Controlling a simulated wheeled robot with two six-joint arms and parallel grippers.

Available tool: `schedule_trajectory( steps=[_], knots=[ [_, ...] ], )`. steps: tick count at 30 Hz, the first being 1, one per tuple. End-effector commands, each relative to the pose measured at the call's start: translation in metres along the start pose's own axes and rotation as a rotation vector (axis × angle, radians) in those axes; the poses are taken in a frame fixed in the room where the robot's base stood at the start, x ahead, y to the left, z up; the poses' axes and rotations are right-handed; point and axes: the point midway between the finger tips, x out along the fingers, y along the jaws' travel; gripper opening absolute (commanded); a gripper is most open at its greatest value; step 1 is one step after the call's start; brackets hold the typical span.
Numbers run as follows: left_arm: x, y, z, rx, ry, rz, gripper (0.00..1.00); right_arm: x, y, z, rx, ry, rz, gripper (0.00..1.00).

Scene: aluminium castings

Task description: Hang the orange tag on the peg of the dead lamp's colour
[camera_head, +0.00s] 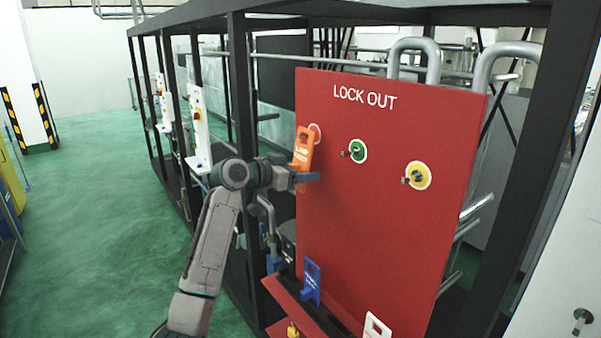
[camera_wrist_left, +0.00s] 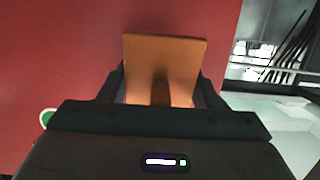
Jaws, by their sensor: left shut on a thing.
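The orange tag (camera_head: 303,148) is upright in front of the red board's left side, its top beside the red-ringed peg (camera_head: 315,132). The tag partly covers that ring; I cannot tell whether its hole is around the peg. My left gripper (camera_head: 304,178) is shut on the tag's lower part. In the left wrist view the tag (camera_wrist_left: 165,52) stands between the fingers against the red board. The green-ringed peg (camera_head: 357,151) and yellow-ringed peg (camera_head: 418,176) are bare. I cannot make out a dead lamp. My right gripper is not in view.
The red LOCK OUT board (camera_head: 375,240) fills the middle. A blue tag (camera_head: 311,281) and a white tag (camera_head: 375,328) stand at its lower ledge. A dark frame post (camera_head: 241,90) rises left of it. Green floor (camera_head: 90,210) is open at left.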

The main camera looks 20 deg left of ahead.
Motion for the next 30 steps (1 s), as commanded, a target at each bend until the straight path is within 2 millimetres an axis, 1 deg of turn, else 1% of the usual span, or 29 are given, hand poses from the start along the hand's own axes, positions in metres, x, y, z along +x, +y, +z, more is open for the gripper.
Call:
schedule_trajectory(
  steps=[9, 10, 13, 14, 23, 26, 29, 30],
  knots=[
    [0.000, 0.000, 0.000, 0.000, 0.000, 0.000, 0.35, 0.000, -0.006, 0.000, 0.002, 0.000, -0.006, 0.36],
    [0.000, 0.000, 0.000, 0.000, 0.000, 0.000, 0.59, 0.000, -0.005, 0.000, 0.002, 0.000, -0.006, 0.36],
    [0.000, 0.000, 0.000, 0.000, 0.000, 0.000, 0.79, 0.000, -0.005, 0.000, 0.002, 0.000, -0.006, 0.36],
    [0.000, 0.000, 0.000, 0.000, 0.000, 0.000, 0.83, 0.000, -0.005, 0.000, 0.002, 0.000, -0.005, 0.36],
    [-0.002, 0.000, 0.001, 0.000, 0.000, -0.001, 0.83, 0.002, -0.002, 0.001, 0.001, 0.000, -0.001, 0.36],
    [-0.009, -0.001, 0.003, 0.003, 0.001, -0.003, 0.83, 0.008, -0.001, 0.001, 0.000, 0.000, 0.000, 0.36],
    [-0.025, -0.001, 0.005, 0.006, 0.000, -0.004, 0.83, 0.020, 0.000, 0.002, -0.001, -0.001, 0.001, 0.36],
    [-0.033, -0.001, 0.006, 0.005, 0.001, -0.004, 0.83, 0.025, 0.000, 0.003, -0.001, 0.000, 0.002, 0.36]
  ],
)
